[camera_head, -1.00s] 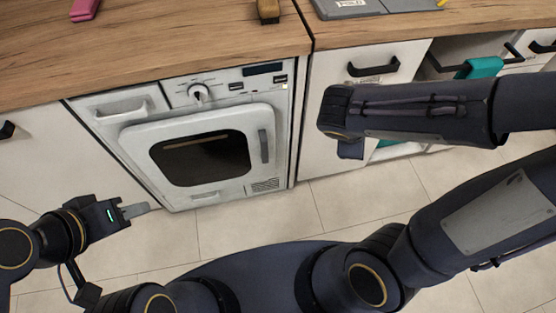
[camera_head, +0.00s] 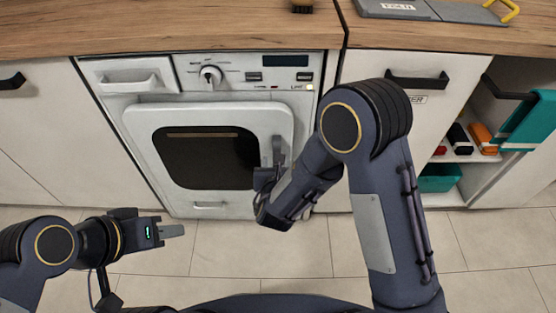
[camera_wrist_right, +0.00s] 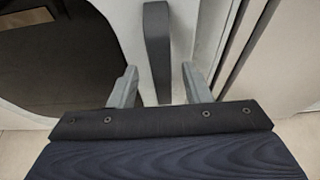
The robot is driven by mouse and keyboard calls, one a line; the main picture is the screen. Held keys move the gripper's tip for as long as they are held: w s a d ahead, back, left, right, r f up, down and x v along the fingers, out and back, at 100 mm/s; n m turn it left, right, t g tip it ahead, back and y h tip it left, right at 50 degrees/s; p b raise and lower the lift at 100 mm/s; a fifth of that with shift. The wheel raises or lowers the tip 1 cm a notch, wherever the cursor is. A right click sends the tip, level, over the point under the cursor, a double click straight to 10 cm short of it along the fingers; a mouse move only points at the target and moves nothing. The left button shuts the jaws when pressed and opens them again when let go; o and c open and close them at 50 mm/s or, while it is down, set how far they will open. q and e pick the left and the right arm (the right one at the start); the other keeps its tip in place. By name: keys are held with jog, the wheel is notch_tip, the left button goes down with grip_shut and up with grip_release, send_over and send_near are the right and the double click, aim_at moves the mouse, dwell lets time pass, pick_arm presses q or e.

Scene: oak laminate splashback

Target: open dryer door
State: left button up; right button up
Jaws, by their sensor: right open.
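The white dryer (camera_head: 222,125) stands under the wooden counter, its door (camera_head: 140,140) shut, with a dark window (camera_head: 205,160). The grey upright door handle (camera_head: 278,152) is on the door's right side; its lower part is hidden by my right gripper in the head view. In the right wrist view the handle (camera_wrist_right: 157,50) runs down between the two fingers of my right gripper (camera_wrist_right: 160,85). That gripper is open, one finger on each side of the handle, with gaps showing. My left gripper (camera_head: 172,231) is at the lower left, away from the dryer; its finger gap cannot be made out.
White drawers and cabinets flank the dryer, with a black handle (camera_head: 417,80) to its right. An open shelf (camera_head: 470,150) with a teal towel (camera_head: 530,125) is farther right. The tiled floor (camera_head: 260,250) before the dryer is clear.

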jog(key=shift+x, duration=1.7)
jog(key=shift+c, duration=0.3)
jog(key=shift+s, duration=0.1)
grip_shut()
